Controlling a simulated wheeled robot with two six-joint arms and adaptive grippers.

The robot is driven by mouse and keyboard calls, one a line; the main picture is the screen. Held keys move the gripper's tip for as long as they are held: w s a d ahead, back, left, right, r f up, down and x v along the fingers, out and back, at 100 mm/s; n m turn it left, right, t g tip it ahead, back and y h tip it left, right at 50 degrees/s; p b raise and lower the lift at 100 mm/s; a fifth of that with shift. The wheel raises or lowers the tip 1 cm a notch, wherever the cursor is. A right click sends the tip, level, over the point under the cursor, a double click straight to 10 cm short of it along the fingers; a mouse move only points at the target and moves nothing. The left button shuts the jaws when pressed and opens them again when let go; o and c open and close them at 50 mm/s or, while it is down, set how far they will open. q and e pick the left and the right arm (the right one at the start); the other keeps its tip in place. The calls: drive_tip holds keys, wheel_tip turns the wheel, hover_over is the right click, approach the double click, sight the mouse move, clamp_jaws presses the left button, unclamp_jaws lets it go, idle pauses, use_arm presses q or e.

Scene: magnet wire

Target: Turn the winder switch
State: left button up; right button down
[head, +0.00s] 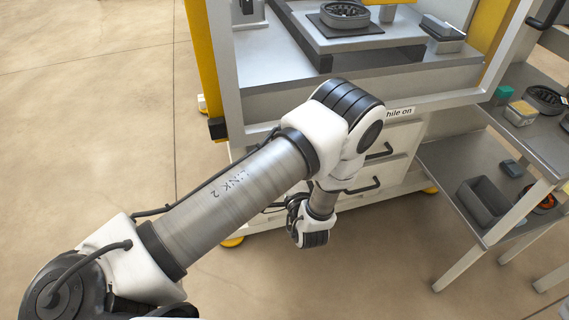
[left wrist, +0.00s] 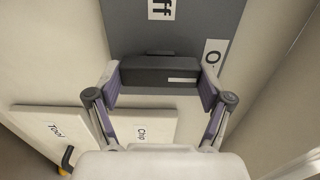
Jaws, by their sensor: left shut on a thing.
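The winder switch (left wrist: 150,73) is a dark grey bar-shaped knob on a grey panel (left wrist: 195,25), seen in the left wrist view. The bar lies crosswise in the picture, with a white stripe at its right end. My left gripper (left wrist: 160,85) is shut on the knob, one finger pad at each end. A label ending in "ff" (left wrist: 162,8) is cut off at the top of the panel. Another label starting with "O" (left wrist: 212,53) is partly hidden behind the right finger. In the head view my left arm hides the switch and gripper. My right gripper is not in view.
Cream drawers labelled "Tool" (left wrist: 55,130) and "Chip" (left wrist: 140,130) lie below the panel. The head view shows the machine bench (head: 285,104), with a shelf rack (head: 455,165) holding bins at right. Open floor (head: 90,120) lies at left.

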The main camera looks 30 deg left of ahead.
use_arm(q)
drive_tip(key=shift+f, duration=0.1)
drive_tip(key=o, duration=1.1)
